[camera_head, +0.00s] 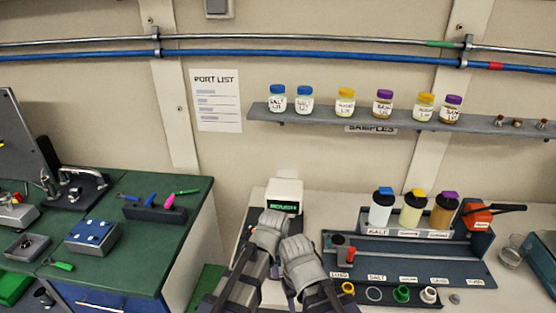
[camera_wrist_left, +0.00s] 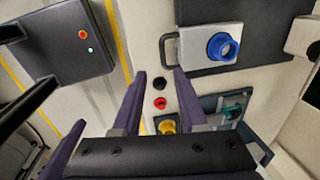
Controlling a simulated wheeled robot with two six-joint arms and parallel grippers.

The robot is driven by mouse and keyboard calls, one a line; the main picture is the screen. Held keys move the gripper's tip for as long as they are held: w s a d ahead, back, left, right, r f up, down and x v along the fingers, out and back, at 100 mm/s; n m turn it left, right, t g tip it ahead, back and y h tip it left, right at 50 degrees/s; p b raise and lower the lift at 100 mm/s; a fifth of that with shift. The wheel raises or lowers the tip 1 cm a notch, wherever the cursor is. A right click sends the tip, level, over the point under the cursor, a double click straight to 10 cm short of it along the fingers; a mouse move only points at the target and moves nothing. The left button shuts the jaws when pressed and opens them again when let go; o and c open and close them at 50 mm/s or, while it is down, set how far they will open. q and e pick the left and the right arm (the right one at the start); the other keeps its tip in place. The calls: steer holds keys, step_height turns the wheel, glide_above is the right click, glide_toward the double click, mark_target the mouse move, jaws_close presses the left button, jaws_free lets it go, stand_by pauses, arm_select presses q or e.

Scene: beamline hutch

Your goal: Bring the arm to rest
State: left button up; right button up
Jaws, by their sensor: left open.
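My left arm shows at the bottom middle of the head view as grey and dark links, with the left gripper (camera_head: 284,250) over the bench's left part, in front of a small white device with a green display (camera_head: 284,199). In the left wrist view the two dark purple fingers of the left gripper (camera_wrist_left: 157,78) stand apart, with nothing between them. Whether its tips touch anything cannot be told. I cannot make out a right gripper in either view.
To the right, a dark tray (camera_head: 410,262) and a rack with several capped bottles (camera_head: 411,208) stand on the pale bench. A shelf (camera_head: 480,126) with several labelled jars is on the wall. A green-topped cabinet (camera_head: 130,235) stands left. The wrist view shows a blue-ringed unit (camera_wrist_left: 208,46).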

arm_select(q)
steer(key=s+a+n+g, duration=0.1)
steer(key=s+a+n, duration=0.2)
steer(key=a+n, duration=0.6)
steer(key=s+a+n, duration=0.4)
steer(key=a+n, duration=0.3)
steer(key=n, duration=0.3)
steer(key=s+d+m+g+y, duration=0.1)
steer(key=s+d+m, duration=0.2)
steer(key=d, duration=0.7)
steer(key=shift+s+d+f+b, duration=0.35)
steer(key=shift+s+f, duration=0.1)
steer(key=shift+s, duration=0.7)
